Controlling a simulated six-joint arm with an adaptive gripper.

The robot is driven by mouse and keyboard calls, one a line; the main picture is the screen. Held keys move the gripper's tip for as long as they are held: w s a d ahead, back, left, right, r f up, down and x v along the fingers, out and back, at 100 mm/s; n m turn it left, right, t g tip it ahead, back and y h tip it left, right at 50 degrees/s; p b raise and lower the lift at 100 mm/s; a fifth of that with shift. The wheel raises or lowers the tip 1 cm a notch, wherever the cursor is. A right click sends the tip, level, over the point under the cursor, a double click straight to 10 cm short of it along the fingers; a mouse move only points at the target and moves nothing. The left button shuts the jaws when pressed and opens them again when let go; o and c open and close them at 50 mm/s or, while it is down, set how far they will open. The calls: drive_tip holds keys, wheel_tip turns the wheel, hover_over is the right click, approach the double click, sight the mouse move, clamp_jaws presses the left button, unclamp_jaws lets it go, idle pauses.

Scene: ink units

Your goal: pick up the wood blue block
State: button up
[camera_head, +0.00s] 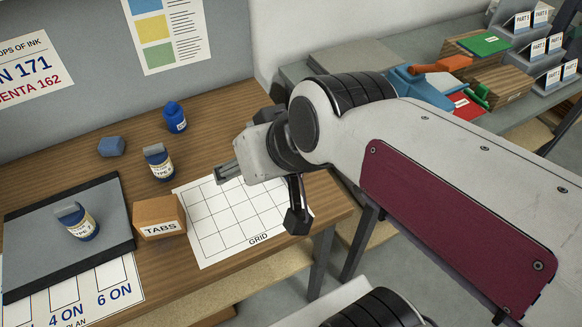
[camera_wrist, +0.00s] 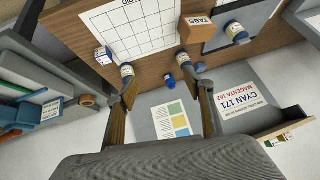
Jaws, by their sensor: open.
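The blue block (camera_head: 111,146) lies on the brown wooden table (camera_head: 215,112) at the back left in the head view, apart from the bottles. In the wrist view a small blue piece at the tip of the right-hand finger may be this block, mostly hidden. My gripper (camera_head: 262,197) is open and empty above the grid sheet (camera_head: 240,212), well to the right of the block. In the wrist view my gripper (camera_wrist: 165,82) has its two fingers wide apart.
A blue bottle (camera_head: 175,117) and a labelled bottle (camera_head: 158,162) stand right of the block. Another bottle (camera_head: 76,221) stands on the grey tray (camera_head: 122,212). The TABS box (camera_head: 160,217) is beside the sheet. A panel (camera_head: 90,60) rises behind.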

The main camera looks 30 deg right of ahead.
drive_tip(key=w+a+r+m+t, duration=0.1)
drive_tip(key=w+r+m+t, duration=0.15)
drive_tip(key=w, duration=0.75)
drive_tip(key=w+a+r+m+t, duration=0.1)
drive_tip(key=w+a+m+t, duration=0.15)
drive_tip(key=w, duration=0.75)
drive_tip(key=w+d+f+m+h, duration=0.3)
drive_tip(key=w+d, duration=0.2)
drive_tip(key=w, duration=0.1)
drive_tip(key=s+d+f+m+g+h, duration=0.1)
drive_tip(key=d+f+m+g+h, duration=0.3)
drive_tip(key=d+f+m+h, duration=0.5)
drive_tip(key=s+f+g, duration=0.2)
drive_tip(key=s+f, duration=0.1)
drive_tip(key=f, duration=0.1)
drive_tip(key=s+a+f+g+h, duration=0.1)
drive_tip(key=s+f+g, duration=0.2)
drive_tip(key=f, duration=0.2)
drive_tip(key=s+f+g+h, duration=0.1)
drive_tip(key=s+f+g, duration=0.2)
drive_tip(key=s+f, duration=0.1)
drive_tip(key=shift+a+f+m, duration=0.3)
drive_tip(key=shift+a, duration=0.1)
